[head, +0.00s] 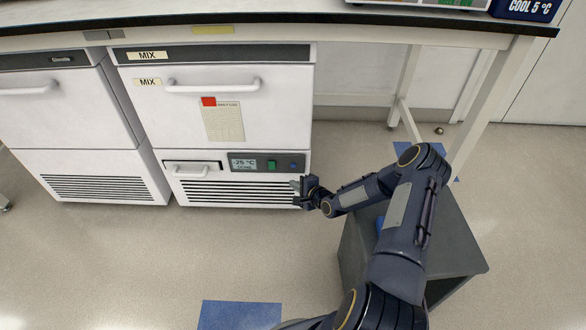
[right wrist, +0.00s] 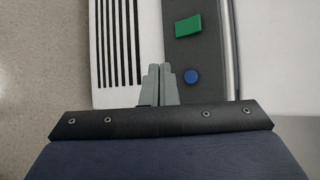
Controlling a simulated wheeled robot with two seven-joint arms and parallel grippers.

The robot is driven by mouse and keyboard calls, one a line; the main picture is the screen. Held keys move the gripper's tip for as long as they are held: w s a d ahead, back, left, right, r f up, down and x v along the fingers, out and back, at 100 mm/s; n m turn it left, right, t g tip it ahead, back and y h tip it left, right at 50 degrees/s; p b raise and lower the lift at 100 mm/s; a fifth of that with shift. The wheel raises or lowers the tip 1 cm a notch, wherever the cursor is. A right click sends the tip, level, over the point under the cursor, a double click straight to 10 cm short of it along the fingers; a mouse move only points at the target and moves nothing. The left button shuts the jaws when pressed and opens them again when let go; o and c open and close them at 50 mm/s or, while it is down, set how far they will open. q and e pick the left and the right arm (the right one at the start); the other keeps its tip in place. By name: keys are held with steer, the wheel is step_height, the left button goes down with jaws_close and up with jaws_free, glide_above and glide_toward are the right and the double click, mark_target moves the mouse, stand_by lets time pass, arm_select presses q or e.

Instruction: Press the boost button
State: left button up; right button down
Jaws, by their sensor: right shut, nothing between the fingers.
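The freezer's dark control panel (head: 254,172) has a display reading about -25 °C, a green rectangular switch (head: 272,164) and a small round blue button (head: 293,166). No boost label is readable. In the right wrist view the green switch (right wrist: 188,26) is above the blue button (right wrist: 191,76). My right gripper (head: 294,185) is shut and empty, in front of the freezer's lower right, just below the panel in the head view. In the right wrist view its fingertips (right wrist: 158,68) are just left of the blue button. I cannot tell whether they touch the panel. My left gripper is not in view.
The white freezer (head: 285,100) stands under a bench (head: 350,36), with a vent grille (head: 235,194) below the panel. Another white unit (head: 50,110) stands to its left. A grey open box (head: 455,240) is on the floor beneath my right arm. A blue floor mark (head: 240,315) lies in front.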

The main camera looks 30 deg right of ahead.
mark_target(293, 165)
steer(key=w+d+b, duration=0.2)
steer(key=w, duration=0.1)
steer(key=w+b, duration=0.1)
steer(key=b, duration=0.1)
steer(key=shift+w+d, duration=0.3)
steer(key=shift+d, duration=0.1)
stand_by(1.7)
steer(key=shift+w+d+b, duration=0.2)
steer(key=shift+w+b, duration=0.15)
steer(key=shift+b, duration=0.45)
